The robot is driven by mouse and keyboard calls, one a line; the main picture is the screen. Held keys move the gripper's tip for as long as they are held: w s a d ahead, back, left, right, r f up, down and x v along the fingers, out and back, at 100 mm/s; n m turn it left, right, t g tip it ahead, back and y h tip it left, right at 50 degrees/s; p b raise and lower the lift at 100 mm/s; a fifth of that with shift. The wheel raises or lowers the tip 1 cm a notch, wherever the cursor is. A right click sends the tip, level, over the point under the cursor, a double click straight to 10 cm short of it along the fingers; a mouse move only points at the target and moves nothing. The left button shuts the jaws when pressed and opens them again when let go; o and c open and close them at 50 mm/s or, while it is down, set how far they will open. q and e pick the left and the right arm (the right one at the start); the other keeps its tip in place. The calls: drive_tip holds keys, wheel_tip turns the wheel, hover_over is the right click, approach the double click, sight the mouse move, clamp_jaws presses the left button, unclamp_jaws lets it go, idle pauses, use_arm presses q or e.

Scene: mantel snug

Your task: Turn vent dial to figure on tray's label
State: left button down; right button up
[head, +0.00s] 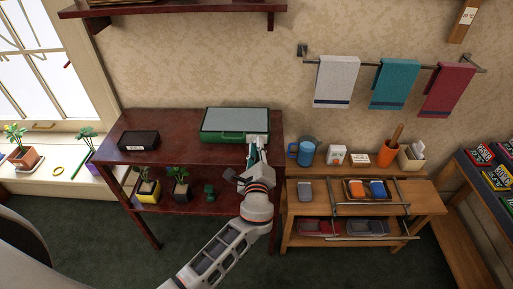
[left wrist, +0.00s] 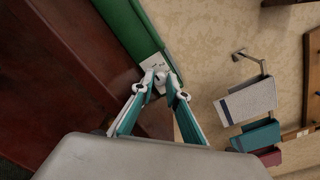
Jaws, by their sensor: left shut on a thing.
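A green case with a grey top (head: 235,121) lies on the dark red shelf unit. Its green side (left wrist: 148,32) crosses the left wrist view, with a white plate (left wrist: 152,66) bearing small dark marks. My left gripper (head: 257,142) is at the case's right front end. In the left wrist view, its fingertips (left wrist: 160,84) are shut on a small pale piece at the plate, seemingly the vent dial, mostly hidden by the fingers. A black tray (head: 138,140) to the left has a small white label (head: 134,148), too small to read. My right gripper is out of view.
The dark red shelf unit (head: 181,121) has clear top between tray and case; potted plants (head: 180,184) stand below. To the right, a wooden bench (head: 422,198) holds a blue mug (head: 305,152) and other items. Towels (head: 394,84) hang from a wall rail.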

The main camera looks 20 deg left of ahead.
use_arm(q)
drive_tip(key=c, duration=2)
unclamp_jaws()
drive_tip(key=shift+o, duration=0.2)
drive_tip(key=shift+f, duration=0.1)
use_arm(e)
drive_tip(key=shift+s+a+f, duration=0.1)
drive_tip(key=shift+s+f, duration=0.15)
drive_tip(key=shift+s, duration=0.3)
use_arm(q)
drive_tip(key=shift+s+f, duration=0.1)
drive_tip(key=shift+s, duration=0.1)
drive_tip(key=v, duration=0.7)
drive_tip(key=shift+s+d+r, duration=0.2)
drive_tip(key=shift+s+r, duration=0.05)
drive_tip(key=shift+s, duration=0.1)
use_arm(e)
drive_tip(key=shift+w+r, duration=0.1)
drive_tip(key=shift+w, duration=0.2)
use_arm(q)
drive_tip(key=shift+r, duration=0.1)
